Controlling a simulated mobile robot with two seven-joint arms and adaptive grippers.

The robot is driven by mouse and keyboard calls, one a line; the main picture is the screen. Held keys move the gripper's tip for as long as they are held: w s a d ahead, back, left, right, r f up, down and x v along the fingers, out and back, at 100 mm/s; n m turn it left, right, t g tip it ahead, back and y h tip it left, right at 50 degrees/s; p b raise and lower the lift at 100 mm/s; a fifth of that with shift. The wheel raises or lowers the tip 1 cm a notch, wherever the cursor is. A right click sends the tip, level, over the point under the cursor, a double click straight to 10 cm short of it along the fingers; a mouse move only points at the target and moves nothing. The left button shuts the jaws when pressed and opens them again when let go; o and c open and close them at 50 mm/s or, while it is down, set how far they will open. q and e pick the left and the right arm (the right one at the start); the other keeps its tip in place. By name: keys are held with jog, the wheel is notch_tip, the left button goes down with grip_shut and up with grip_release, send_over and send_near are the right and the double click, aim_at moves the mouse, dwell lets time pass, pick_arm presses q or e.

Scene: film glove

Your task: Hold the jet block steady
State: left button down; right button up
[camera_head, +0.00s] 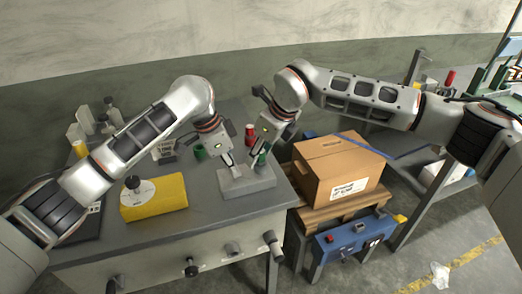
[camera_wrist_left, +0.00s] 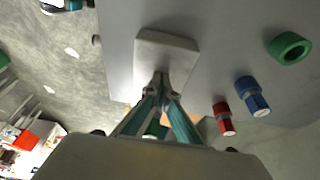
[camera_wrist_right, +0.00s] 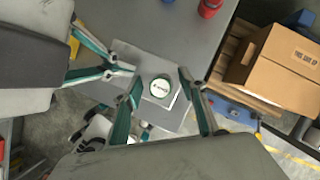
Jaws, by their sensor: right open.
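The jet block is a pale grey block (camera_head: 250,184) near the right end of the grey workbench. My left gripper (camera_head: 232,165) has its fingers drawn together at the block's left side, and they appear closed on a narrow part of it. The left wrist view shows the block (camera_wrist_left: 165,48) beyond the converging fingertips (camera_wrist_left: 160,80). My right gripper (camera_wrist_right: 155,85) is open above the block, its fingers on either side of a round white-topped green part (camera_wrist_right: 160,87). I cannot tell whether they touch this part.
A red part (camera_head: 249,133) and a green ring (camera_head: 200,152) stand behind the block. A blue part (camera_wrist_left: 252,95) stands close by. A yellow block (camera_head: 153,198) lies to the left. A cardboard box (camera_head: 335,172) stands on a pallet to the right, beyond the bench edge.

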pick_arm(q)
jog(key=shift+s+a+f, duration=0.1)
jog(key=shift+s+f, duration=0.05)
jog(key=shift+f, duration=0.3)
pick_arm(e)
grip_shut()
jog(key=shift+r, duration=4.25)
pick_arm(q)
jog(key=shift+r, duration=0.15)
